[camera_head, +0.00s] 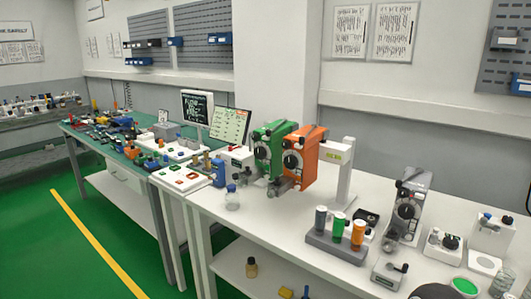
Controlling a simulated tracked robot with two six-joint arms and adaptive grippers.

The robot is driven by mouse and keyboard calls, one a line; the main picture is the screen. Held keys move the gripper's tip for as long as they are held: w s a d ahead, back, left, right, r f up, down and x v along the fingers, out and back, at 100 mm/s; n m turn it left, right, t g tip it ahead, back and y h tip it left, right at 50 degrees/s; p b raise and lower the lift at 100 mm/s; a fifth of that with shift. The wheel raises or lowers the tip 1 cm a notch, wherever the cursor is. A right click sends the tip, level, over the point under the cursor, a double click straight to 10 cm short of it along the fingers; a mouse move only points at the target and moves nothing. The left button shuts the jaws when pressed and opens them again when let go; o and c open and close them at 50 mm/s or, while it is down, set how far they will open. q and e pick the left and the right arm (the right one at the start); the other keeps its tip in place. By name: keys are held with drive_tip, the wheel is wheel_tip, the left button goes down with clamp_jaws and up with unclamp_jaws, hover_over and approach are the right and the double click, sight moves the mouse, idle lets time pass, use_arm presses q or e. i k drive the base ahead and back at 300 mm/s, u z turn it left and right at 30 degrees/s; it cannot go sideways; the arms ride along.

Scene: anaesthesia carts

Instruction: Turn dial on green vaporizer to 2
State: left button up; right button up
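The green vaporizer (281,131) stands upright near the middle of the white workbench. Its round black dial (261,152) is on the front face, turned toward the left front. The number the dial is set to is too small to read. An orange vaporizer (309,154) with a similar black dial (292,161) stands close beside it on the right. Neither of my grippers is in view.
A rack with grey, green and orange bottles (338,244) stands at the right front. A clear bottle (232,199) stands left of the vaporizers. A white post (346,175) rises to their right. The bench front (266,223) is mostly clear.

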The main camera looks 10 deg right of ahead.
sight(260, 153)
drive_tip(key=i, duration=0.85)
drive_tip(key=u, duration=0.05)
